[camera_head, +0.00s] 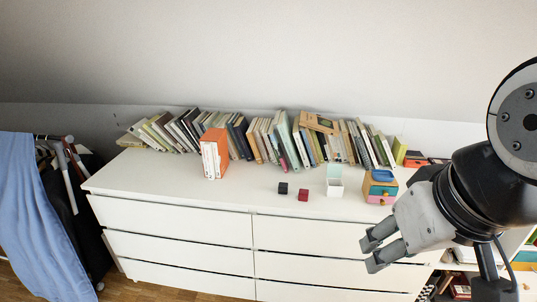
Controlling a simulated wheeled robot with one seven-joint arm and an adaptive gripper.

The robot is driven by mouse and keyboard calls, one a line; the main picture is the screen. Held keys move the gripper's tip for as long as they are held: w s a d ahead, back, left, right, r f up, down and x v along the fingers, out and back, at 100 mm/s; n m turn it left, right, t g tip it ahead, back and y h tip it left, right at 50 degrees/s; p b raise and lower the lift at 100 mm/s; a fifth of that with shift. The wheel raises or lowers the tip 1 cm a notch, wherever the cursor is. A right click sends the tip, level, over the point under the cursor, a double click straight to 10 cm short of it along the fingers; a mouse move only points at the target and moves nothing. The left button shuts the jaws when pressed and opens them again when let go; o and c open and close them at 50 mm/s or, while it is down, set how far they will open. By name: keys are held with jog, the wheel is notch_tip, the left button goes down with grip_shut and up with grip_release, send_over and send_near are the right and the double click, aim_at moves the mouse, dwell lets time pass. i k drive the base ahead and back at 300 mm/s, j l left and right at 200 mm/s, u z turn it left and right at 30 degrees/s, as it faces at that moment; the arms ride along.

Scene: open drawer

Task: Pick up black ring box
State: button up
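The black ring box (283,188) is a small dark cube on top of the white dresser (240,190), near the middle of its top. A small dark red box (303,195) sits just right of it, with a narrow gap between them. My gripper (368,254) is at the lower right, in front of the dresser's right-hand drawers in the picture. Its two fingers are apart with nothing between them. It is to the right of and lower in the picture than the black ring box, well apart from it.
A white open box (335,186) and a small colourful drawer unit (380,188) stand right of the ring box. A row of leaning books (270,138) lines the back. An orange-and-white book set (214,154) stands left. The dresser top's left part is clear.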

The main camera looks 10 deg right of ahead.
aim_at(283, 187)
jog(key=i+z, duration=0.2)
jog(key=i, duration=0.4)
jog(key=i+j+z, duration=0.2)
jog(key=i, duration=0.4)
